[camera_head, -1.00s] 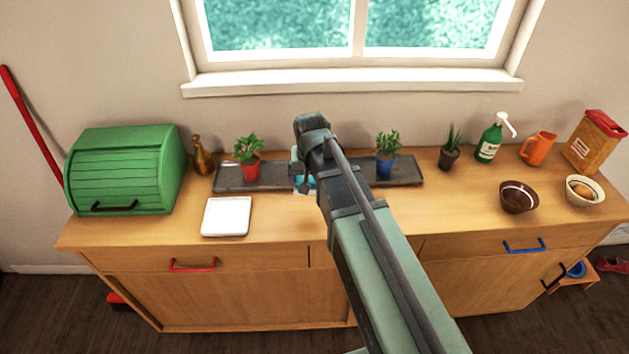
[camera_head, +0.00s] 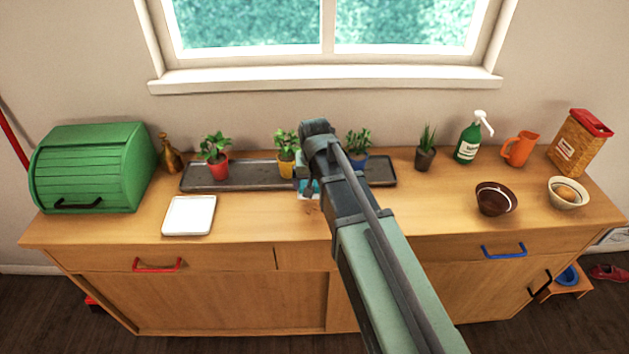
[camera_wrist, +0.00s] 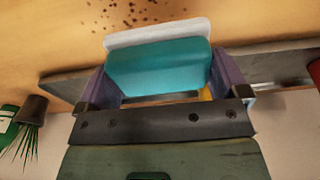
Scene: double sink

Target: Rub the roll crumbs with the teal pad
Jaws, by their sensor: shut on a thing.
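My gripper (camera_wrist: 160,85) is shut on the teal pad (camera_wrist: 158,66), which has a pale white layer along its far side. Dark brown crumbs (camera_wrist: 130,12) lie scattered on the wooden counter just beyond the pad in the wrist view. The pad looks apart from them there; whether it touches the counter I cannot tell. In the head view my arm hides most of the gripper, and only a bit of the teal pad (camera_head: 312,188) shows in front of the tray.
A long dark tray (camera_head: 240,176) with potted plants stands behind the pad. A white square plate (camera_head: 189,215) and a green bread box (camera_head: 92,168) are to the left. A brown bowl (camera_head: 495,199) and a cream bowl (camera_head: 568,193) stand right.

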